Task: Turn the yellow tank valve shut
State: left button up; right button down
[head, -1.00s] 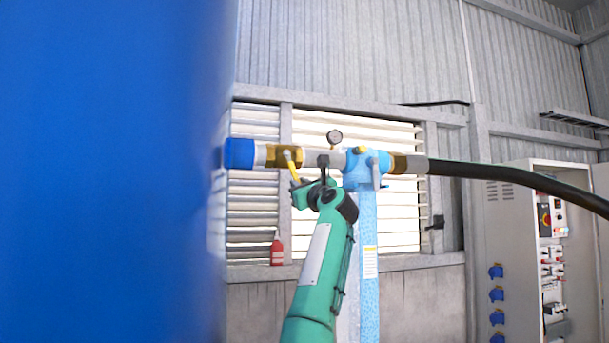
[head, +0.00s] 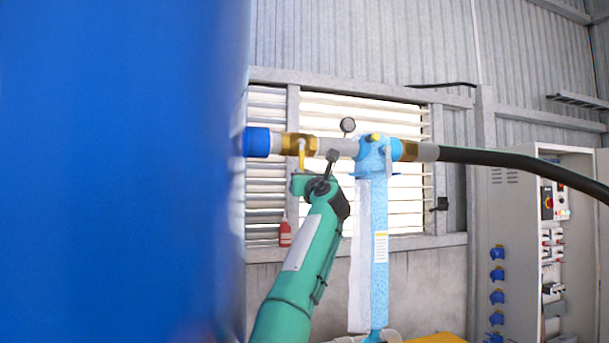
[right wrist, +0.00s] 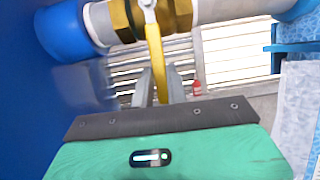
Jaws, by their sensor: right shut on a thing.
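The yellow tank valve handle (head: 302,156) hangs from a brass valve body (head: 292,144) on the grey pipe beside the blue tank (head: 120,170). In the head view it points almost straight down, across the pipe. In the right wrist view the yellow handle (right wrist: 155,55) runs down from the brass body (right wrist: 172,18) between my fingers. My right gripper (right wrist: 160,90) is shut on the handle's lower part. In the head view the right gripper (head: 304,180) is below the pipe, and its fingertips are small and hard to make out. My left gripper is not in view.
A pressure gauge (head: 348,125) and a light blue filter unit (head: 376,157) stand right of the valve. A black hose (head: 520,160) leads right past a grey electrical cabinet (head: 497,225). A red bottle (head: 285,234) stands on the window ledge. The tank fills the left side.

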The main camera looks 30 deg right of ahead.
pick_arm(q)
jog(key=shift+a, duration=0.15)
pick_arm(e)
jog(key=shift+r, duration=0.2)
jog(key=c, duration=1.4)
grip_release()
jog(key=shift+c, duration=0.2)
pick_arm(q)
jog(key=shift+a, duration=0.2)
pick_arm(e)
jog(key=shift+o, duration=0.3)
jog(key=shift+a, duration=0.15)
jog(key=shift+f, duration=0.1)
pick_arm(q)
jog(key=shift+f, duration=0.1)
